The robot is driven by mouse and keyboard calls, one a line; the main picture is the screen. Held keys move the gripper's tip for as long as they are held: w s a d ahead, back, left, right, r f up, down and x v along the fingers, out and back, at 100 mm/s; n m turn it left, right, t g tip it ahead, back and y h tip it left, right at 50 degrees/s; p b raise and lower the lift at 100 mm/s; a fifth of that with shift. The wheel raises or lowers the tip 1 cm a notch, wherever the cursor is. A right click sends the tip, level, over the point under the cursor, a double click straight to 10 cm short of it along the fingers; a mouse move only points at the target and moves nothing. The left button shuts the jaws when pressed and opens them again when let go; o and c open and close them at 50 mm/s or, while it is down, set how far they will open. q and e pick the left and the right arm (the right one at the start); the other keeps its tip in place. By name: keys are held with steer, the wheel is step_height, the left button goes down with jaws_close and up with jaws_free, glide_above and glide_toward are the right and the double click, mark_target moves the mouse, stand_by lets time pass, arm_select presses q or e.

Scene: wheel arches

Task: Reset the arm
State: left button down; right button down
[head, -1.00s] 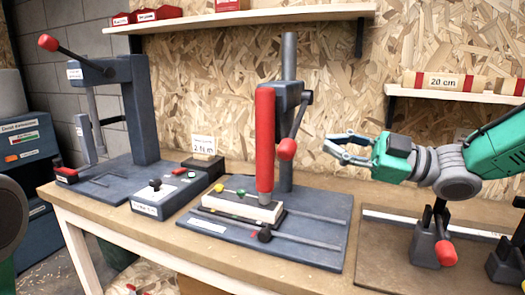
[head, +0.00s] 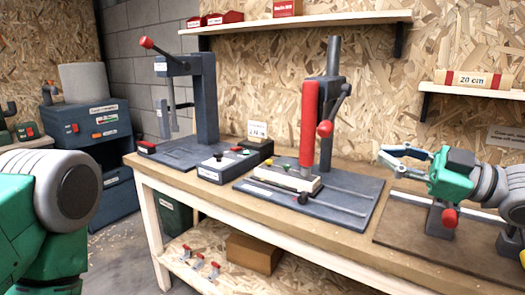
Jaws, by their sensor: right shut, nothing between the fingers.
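My right arm comes in from the right edge, with a green and grey wrist. Its gripper (head: 382,153) points left, and its fingers meet at the tips with nothing between them. It hangs over the bench to the right of the red-columned press (head: 309,125), apart from it. A green link and round grey joint of my left arm fill the lower left corner. My left gripper is outside the view.
A lever press (head: 205,100) and a control box (head: 222,168) stand on the left of the wooden bench (head: 230,205). A clamp with a red knob (head: 449,218) is below my right wrist. Wall shelves (head: 300,19) hang above. Floor shows at left.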

step_height(320, 180, down, 17)
steer(key=w+a+m+t+h, duration=0.1)
steer(key=w+m+h, duration=0.1)
steer(key=m+h, duration=0.5)
steer(key=s+f+m+g+h, duration=0.1)
steer(key=s+f+m+h, duration=0.2)
steer(key=f, duration=0.5)
steer(key=s+f+m+g, duration=0.2)
steer(key=s+f, duration=0.2)
steer(key=f, duration=0.4)
steer(key=s+d+f+m+g+h, duration=0.2)
steer(key=s+f, duration=0.6)
steer(key=s, duration=0.4)
steer(key=s+d+f+m+g+h, duration=0.3)
steer(key=s+f, duration=0.4)
steer(key=s, duration=0.6)
steer(key=shift+d+f+m+g+h, duration=0.35)
steer(key=shift+d+g+h, duration=0.55)
steer(key=shift+d+g, duration=0.15)
steer(key=shift+w, duration=0.15)
